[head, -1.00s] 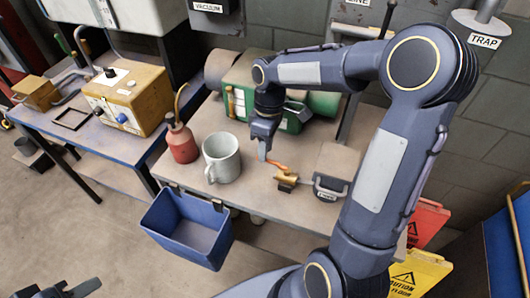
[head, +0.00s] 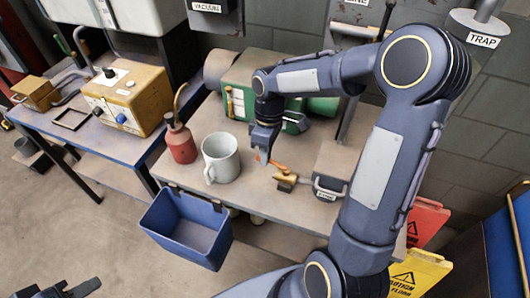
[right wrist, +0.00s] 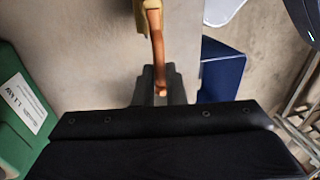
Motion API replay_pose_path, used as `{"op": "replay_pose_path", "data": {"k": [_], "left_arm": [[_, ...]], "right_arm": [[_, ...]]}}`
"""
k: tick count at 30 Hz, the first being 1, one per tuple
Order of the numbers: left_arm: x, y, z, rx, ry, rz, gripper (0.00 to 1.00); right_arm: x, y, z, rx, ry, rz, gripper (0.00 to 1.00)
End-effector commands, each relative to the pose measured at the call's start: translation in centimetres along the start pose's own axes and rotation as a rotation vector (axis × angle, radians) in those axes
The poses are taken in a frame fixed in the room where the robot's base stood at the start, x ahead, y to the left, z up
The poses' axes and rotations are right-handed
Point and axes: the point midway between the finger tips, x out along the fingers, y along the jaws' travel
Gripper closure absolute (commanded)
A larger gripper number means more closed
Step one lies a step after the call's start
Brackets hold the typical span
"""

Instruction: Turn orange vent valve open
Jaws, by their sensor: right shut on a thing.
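The orange vent valve handle (head: 272,163) is a short lever on a brass valve body (head: 286,181) that stands on the workbench. My right gripper (head: 263,154) reaches down from above and is shut on the far end of the orange handle. The right wrist view also shows the handle (right wrist: 156,45) running from the brass body at the top down between the fingers (right wrist: 158,90). The fingers partly hide the handle's end. My left gripper (head: 58,290) shows only in part at the bottom left; its jaws cannot be made out.
A grey mug (head: 221,158) and a red oil can (head: 180,140) stand left of the valve. A grey box with a handle (head: 335,172) stands close on its right. A green machine (head: 262,85) is behind. A blue bin (head: 187,229) hangs at the bench front.

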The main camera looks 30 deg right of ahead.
Motion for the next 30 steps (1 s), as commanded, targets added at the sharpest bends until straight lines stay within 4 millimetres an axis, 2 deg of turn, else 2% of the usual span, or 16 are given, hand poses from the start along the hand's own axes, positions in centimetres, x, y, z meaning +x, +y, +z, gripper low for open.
{"op": "replay_pose_path", "data": {"k": [8, 14, 30], "left_arm": [[-0.1, 0.0, 0.0, 0.0, 0.0, 0.0, 0.64], [-0.3, 0.1, -0.1, 0.0, 0.0, 0.0, 0.64], [-1.3, 0.6, -0.7, 0.0, 0.0, 0.0, 0.64]], "right_arm": [[-0.1, -0.3, -0.5, -0.036, 0.007, 0.004, 1.0], [-0.1, -0.9, -0.6, -0.135, -0.011, 0.006, 1.0], [0.5, -4.1, 0.3, -0.619, -0.106, 0.006, 1.0]]}}
